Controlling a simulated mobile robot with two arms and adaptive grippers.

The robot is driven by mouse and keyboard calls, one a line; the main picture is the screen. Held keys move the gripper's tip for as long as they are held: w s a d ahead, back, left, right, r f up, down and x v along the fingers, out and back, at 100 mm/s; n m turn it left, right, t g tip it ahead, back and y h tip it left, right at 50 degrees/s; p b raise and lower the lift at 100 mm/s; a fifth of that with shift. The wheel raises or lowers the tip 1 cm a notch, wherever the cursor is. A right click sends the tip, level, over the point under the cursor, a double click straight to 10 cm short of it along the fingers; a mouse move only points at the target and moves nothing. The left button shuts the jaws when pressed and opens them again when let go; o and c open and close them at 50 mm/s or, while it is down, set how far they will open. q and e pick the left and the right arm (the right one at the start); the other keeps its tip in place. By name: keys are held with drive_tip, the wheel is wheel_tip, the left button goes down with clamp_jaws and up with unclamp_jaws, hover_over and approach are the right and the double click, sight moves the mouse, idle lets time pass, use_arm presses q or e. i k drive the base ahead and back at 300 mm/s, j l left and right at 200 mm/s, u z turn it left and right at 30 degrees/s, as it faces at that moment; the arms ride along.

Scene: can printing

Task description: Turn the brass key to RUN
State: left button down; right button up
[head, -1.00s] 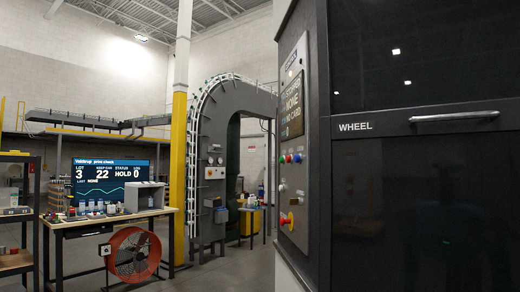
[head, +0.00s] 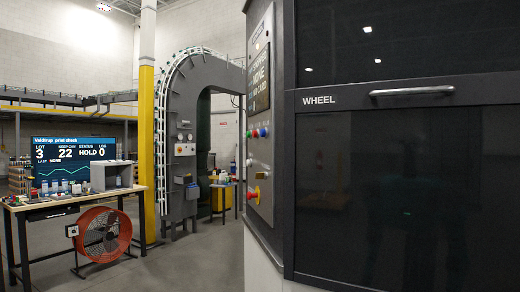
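The control panel (head: 260,115) is on the narrow left side of the dark machine and shows at a steep angle. Neither of my grippers is in view.
A dark door (head: 400,180) marked WHEEL with a bar handle (head: 412,91) fills the right side. A workbench (head: 70,203) with a screen (head: 75,160) reading HOLD and an orange fan (head: 104,234) stand at left. The floor (head: 190,262) between is clear.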

sight(259, 177)
drive_tip(key=i+j, duration=0.2)
drive_tip(key=j, duration=0.15)
drive_tip(key=i+j+z, duration=0.1)
drive_tip(key=i+j, duration=0.3)
drive_tip(key=j, duration=0.3)
drive_tip(key=i+j+z, duration=0.15)
drive_tip(key=i+j, duration=0.2)
drive_tip(key=j, duration=0.35)
drive_tip(key=i+j+z, duration=0.1)
drive_tip(key=j, duration=0.25)
drive_tip(key=i, duration=0.1)
